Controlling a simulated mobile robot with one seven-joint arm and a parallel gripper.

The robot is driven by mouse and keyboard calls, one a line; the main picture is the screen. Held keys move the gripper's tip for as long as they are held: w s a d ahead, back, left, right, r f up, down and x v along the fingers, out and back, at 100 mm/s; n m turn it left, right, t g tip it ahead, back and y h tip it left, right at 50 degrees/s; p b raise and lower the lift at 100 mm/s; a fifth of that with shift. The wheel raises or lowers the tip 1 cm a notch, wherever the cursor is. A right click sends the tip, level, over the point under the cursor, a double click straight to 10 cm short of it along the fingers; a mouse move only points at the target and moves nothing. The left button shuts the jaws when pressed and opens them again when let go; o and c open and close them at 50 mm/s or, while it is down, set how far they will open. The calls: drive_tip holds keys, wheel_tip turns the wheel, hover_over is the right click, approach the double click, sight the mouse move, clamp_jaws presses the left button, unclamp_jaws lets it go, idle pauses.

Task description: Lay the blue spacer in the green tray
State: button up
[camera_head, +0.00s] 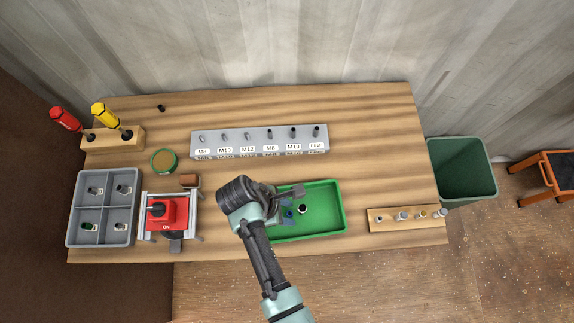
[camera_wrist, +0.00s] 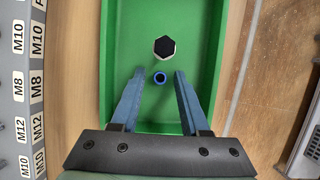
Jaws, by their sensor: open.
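The green tray (camera_head: 327,195) lies on the wooden bench, right of centre; its wall also shows in the wrist view (camera_wrist: 106,60). In the head view I cannot tell the spacer from the blue fingers.
A grey labelled rack (camera_head: 260,147) stands behind the tray. A red switch box (camera_head: 165,213) stands left, and a wooden peg block (camera_head: 389,223) right.

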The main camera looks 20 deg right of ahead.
drive_tip(key=v, duration=1.2)
drive_tip(key=w+a+r+m+t+y, duration=0.25)
drive_tip(key=w+r+m+t, duration=0.4)
drive_tip(key=w+r, duration=0.9)
drive_tip(key=w+r+m+t, duration=0.1)
drive_tip(key=w+r+t, duration=0.25)
drive_tip(key=r, duration=0.45)
drive_tip(key=w+r+m+t, duration=0.1)
drive_tip(key=w+r+t, duration=0.25)
drive_tip(key=r, duration=0.35)
wheel_tip(320, 180, up, 17)
drive_tip(key=s+m+t, duration=0.2)
drive_tip(key=m+t, duration=0.1)
drive_tip(key=t, duration=0.4)
drive_tip(key=s+r+m+t, duration=0.2)
drive_tip(key=s+r+t, duration=0.2)
drive_tip(key=r, duration=0.5)
drive_tip(key=s+r+m+t+y, duration=0.1)
drive_tip(key=s+r+m+t, duration=0.1)
drive_tip(key=s+r, duration=0.6)
wheel_tip(320, 180, up, 2)
drive_tip(key=shift+s+d+r+t+b, duration=0.15)
drive_tip(key=shift+d+t+b, duration=0.25)
drive_tip(key=shift+t, duration=0.45)
